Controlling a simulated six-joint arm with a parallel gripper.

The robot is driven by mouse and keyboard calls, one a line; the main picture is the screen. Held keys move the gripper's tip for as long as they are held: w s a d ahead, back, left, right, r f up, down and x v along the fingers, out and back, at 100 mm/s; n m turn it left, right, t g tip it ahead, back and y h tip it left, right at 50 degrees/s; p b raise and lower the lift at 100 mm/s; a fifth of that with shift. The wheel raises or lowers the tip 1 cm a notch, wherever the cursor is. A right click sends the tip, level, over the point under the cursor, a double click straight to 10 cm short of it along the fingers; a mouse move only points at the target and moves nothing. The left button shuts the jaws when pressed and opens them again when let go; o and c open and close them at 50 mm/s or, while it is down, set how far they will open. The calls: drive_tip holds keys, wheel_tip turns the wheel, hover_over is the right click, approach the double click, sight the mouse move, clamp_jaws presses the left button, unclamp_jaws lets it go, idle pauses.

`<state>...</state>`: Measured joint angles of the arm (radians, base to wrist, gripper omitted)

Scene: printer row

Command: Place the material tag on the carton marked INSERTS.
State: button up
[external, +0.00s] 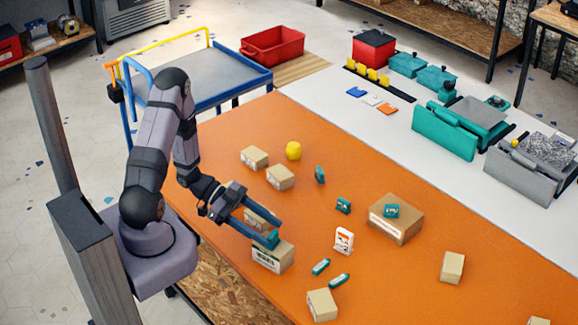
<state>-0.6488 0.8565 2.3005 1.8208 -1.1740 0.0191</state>
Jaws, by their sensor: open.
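The carton with a printed front label (272,258) stands on the orange table just beyond the base of my arm. Its lettering is small but looks like INSERTS. A teal tag-like piece (267,240) is at the carton's top, by my fingertips; it seems to rest there, though the fingers partly hide it. My gripper (276,231) has two long blue fingers, open, reaching down to the right over this carton. Whether the fingers touch the teal piece cannot be told. Another carton (256,218) is partly hidden behind the fingers.
Other small cartons (254,157) stand around the table, and a larger carton (397,222) carries a teal item (391,211). Several teal pieces (320,266), a white-and-orange item (343,241) and a yellow object (293,150) lie about. The table's right middle is mostly clear.

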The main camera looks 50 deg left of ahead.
drive_tip(key=b+v, duration=0.2)
drive_tip(key=v, duration=0.7)
drive_tip(key=w+a+n+t+y, duration=0.1)
drive_tip(key=w+y, duration=0.1)
drive_tip(key=w, duration=0.1)
drive_tip(key=w+a+f+t+y, duration=0.1)
drive_tip(key=w+a+y, duration=0.1)
drive_tip(key=w, duration=0.2)
drive_tip(key=w+a+n+y, duration=0.1)
drive_tip(key=w+a+y, duration=0.1)
drive_tip(key=w, duration=0.1)
drive_tip(key=shift+w+f+n+t+y, duration=0.2)
drive_tip(key=shift+f+n+t+y, duration=0.1)
drive_tip(key=shift+f+t+y, duration=0.1)
drive_tip(key=w+a+r+n+y, duration=0.2)
drive_tip(key=a+n+y, duration=0.2)
drive_tip(key=y, duration=0.2)
drive_tip(key=s+d+r+n+g, duration=0.1)
drive_tip(key=s+d+n+g, duration=0.2)
drive_tip(key=s+d, duration=0.3)
drive_tip(key=s+d+r+n+g, duration=0.1)
drive_tip(key=s+d+n+g, duration=0.3)
drive_tip(key=s, duration=0.8)
drive_tip(key=shift+s+d+g, duration=0.2)
drive_tip(key=shift+d+g, duration=0.2)
drive_tip(key=shift+d, duration=0.7)
drive_tip(key=shift+o, duration=0.6)
